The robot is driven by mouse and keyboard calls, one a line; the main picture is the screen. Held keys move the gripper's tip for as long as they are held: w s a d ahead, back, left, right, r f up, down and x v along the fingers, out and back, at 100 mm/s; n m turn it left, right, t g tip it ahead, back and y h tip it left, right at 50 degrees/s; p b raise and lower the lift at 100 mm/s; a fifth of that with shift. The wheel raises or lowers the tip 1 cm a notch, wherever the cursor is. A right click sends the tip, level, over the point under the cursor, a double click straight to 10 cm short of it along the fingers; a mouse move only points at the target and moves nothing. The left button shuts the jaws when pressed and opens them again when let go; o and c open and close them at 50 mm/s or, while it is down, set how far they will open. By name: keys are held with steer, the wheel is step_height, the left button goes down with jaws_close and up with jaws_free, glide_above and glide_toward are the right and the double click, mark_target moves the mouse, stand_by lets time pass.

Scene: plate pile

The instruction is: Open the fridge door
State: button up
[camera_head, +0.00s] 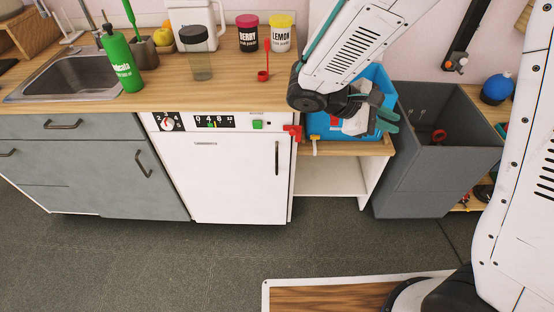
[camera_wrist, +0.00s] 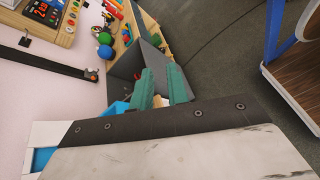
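A white appliance door (camera_head: 230,185) sits under the wooden counter in the head view, with an upright black handle (camera_head: 277,158) near its right edge. It looks like the fridge door, and it is closed. A control panel (camera_head: 190,123) with dials and a green button runs above it. My gripper (camera_head: 388,118) is to the right of the door and higher, above the blue bin, apart from the handle. Its two teal fingers also show in the wrist view (camera_wrist: 161,78), with a gap between them and nothing held. The door is not identifiable in the wrist view.
A red tap-like part (camera_head: 293,132) juts out at the door's upper right. A blue bin (camera_head: 322,125) stands on a low wooden shelf beside the appliance. A grey bin (camera_head: 430,170) stands further right. The floor (camera_head: 210,255) before the door is clear; a wooden-topped table (camera_head: 330,295) is nearer.

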steer(key=w+a+f+n+t+h, duration=0.2)
steer(key=w+a+f+n+t, duration=0.2)
steer(key=w+a+f+n, duration=0.15)
steer(key=n+t+y, duration=1.1)
steer(key=n+t, duration=0.2)
steer(key=n, duration=0.3)
glide_toward(276, 161)
steer(key=a+x, duration=0.1)
steer(key=x, duration=0.6)
steer(key=d+x, duration=0.1)
steer(key=x, duration=0.3)
steer(key=shift+s, duration=0.2)
jaws_close()
